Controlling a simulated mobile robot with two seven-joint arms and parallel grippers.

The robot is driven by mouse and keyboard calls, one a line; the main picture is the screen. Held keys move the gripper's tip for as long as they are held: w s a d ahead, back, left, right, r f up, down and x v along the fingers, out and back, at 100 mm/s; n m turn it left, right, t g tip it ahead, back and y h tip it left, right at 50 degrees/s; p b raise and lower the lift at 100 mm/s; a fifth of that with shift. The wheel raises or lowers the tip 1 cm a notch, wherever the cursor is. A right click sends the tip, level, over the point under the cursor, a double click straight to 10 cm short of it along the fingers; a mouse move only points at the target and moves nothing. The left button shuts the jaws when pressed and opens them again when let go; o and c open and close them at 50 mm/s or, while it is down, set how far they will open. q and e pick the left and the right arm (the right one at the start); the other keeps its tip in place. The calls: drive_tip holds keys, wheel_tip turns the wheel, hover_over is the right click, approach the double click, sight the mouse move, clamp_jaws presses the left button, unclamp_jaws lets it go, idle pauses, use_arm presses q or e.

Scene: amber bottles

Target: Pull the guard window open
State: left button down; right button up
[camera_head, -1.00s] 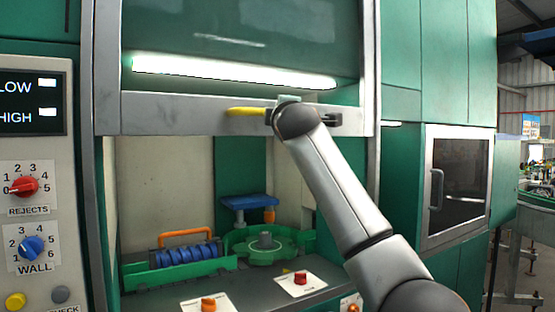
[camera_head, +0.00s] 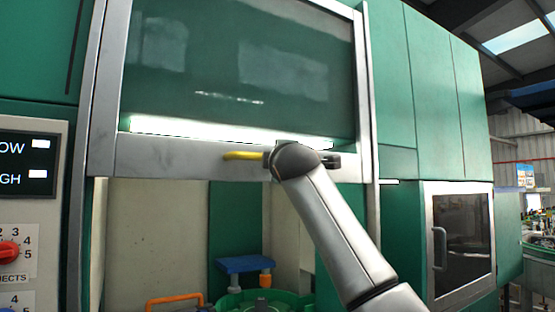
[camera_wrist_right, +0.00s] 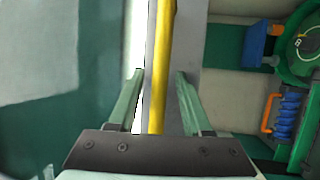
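The guard window (camera_head: 230,80) is a tinted pane with a grey bottom rail (camera_head: 180,158) in the head view. Below the rail, the machine's opening is partly uncovered. A yellow bar handle (camera_head: 243,155) runs along the rail; it also shows in the right wrist view (camera_wrist_right: 160,60). My right gripper (camera_wrist_right: 160,75) is at the handle, with one green finger on each side of the bar. Gaps show between the fingers and the bar, so the gripper looks open around it. In the head view my right wrist hides the fingertips and much of the handle. My left gripper is out of view.
Inside the opening are a blue platform (camera_head: 245,264), a green fixture (camera_head: 235,300) and an orange handle (camera_head: 174,301). A control panel (camera_head: 30,230) stands at the left. A closed cabinet door (camera_head: 462,243) is at the right.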

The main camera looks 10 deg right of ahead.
drive_tip(key=shift+s+f+b, duration=0.25)
drive_tip(key=shift+s+b, duration=0.15)
drive_tip(key=shift+b, duration=0.15)
use_arm(q)
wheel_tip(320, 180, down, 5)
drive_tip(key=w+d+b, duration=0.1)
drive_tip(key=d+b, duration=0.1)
drive_tip(key=b, duration=0.4)
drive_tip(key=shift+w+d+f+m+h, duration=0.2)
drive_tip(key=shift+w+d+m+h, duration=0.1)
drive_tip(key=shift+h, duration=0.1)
use_arm(e)
drive_tip(key=s+f, duration=0.1)
drive_tip(key=s, duration=1)
drive_tip(key=shift+s+a+f, duration=0.25)
drive_tip(key=shift+a+f, duration=0.05)
drive_tip(key=shift+f, duration=0.05)
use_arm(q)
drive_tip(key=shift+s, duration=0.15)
